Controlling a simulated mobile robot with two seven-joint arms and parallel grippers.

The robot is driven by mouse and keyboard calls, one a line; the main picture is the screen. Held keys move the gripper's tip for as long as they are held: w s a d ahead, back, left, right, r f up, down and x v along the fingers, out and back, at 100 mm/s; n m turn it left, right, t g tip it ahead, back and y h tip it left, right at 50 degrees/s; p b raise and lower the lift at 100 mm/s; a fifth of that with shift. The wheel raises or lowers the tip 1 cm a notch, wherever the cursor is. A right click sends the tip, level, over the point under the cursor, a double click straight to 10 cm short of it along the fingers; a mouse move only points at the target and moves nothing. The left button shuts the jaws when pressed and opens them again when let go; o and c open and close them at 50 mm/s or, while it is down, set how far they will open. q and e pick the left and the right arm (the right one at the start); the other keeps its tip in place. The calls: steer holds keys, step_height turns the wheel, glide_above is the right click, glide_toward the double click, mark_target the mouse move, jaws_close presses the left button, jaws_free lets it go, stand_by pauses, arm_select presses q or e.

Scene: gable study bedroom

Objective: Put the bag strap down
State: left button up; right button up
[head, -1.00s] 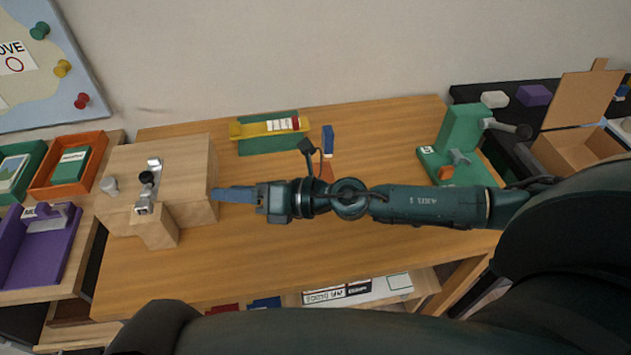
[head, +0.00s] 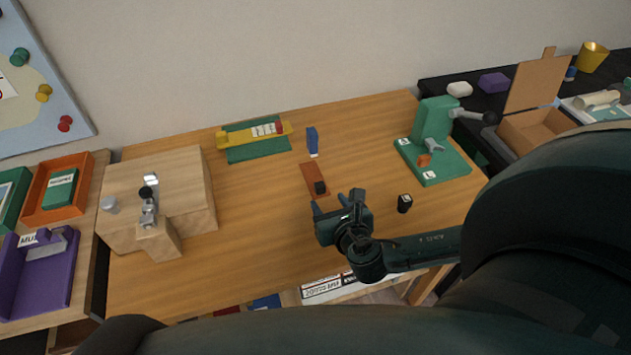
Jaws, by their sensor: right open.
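A short reddish-brown strip (head: 311,175) with a black piece (head: 320,187) at its near end lies flat on the wooden desk (head: 255,200). It looks like the bag strap, but I cannot be sure. My right gripper (head: 336,201) is open just in front of it, with its fingers pointing toward the back of the desk. Nothing shows between the fingers, and it appears apart from the strip. My left gripper is not in view.
A wooden block with a metal clamp (head: 149,200) stands at left. A yellow-and-green holder (head: 253,137) and a blue piece (head: 312,141) lie behind. A green stand (head: 435,135) and a small black block (head: 404,203) are at right. The desk's centre-left is clear.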

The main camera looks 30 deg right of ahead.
mark_target(322, 189)
steer(key=x, duration=0.7)
steer(key=shift+w+d, duration=0.25)
steer(key=shift+d, duration=0.05)
steer(key=shift+r, duration=0.1)
jaws_close()
